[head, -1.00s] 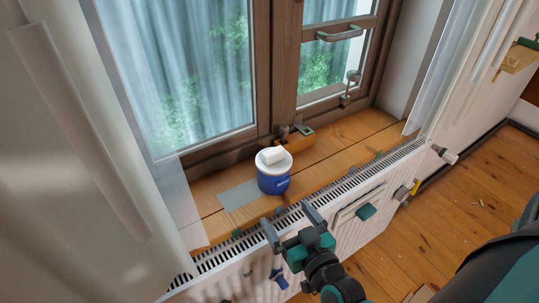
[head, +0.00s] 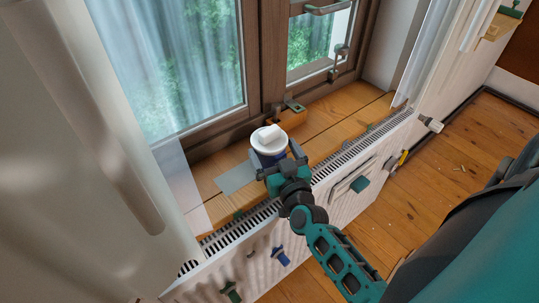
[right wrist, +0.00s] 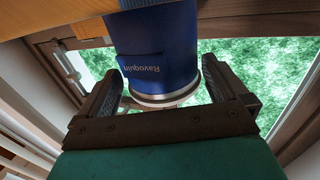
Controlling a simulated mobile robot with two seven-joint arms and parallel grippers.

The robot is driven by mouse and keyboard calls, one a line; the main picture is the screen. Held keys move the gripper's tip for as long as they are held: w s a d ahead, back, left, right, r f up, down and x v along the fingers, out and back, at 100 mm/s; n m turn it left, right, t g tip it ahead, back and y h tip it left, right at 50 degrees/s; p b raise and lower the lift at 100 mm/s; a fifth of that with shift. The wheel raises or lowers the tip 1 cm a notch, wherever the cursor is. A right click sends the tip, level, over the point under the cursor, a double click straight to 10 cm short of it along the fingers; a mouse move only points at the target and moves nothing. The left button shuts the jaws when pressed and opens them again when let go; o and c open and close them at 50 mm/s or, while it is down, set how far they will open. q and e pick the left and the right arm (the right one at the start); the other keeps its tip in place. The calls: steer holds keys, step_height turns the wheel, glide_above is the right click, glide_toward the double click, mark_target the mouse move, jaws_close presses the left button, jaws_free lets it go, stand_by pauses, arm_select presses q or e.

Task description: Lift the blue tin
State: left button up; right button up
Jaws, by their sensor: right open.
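The blue tin (head: 270,156), with a white lid, stands upright on the wooden window sill (head: 324,139). A small white block (head: 269,134) lies on its lid. My right gripper (head: 278,158) is at the tin's near side, open, with one finger on either side of it. In the right wrist view the tin (right wrist: 155,45) appears upside down between the spread fingers of the gripper (right wrist: 162,88), with gaps visible beside it. The gripper hides the tin's lower front in the head view. My left gripper is not in view.
A grey flat sheet (head: 236,178) lies on the sill left of the tin. The window frame (head: 222,128) rises behind, with a wooden block (head: 290,116) near it. A white radiator (head: 330,200) runs along the sill's front. The sill to the right is mostly clear.

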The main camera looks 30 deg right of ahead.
mark_target(269, 144)
steer(key=x, duration=0.3)
steer(key=shift+w, duration=0.15)
steer(key=shift+r, duration=0.1)
steer(key=c, duration=1.8)
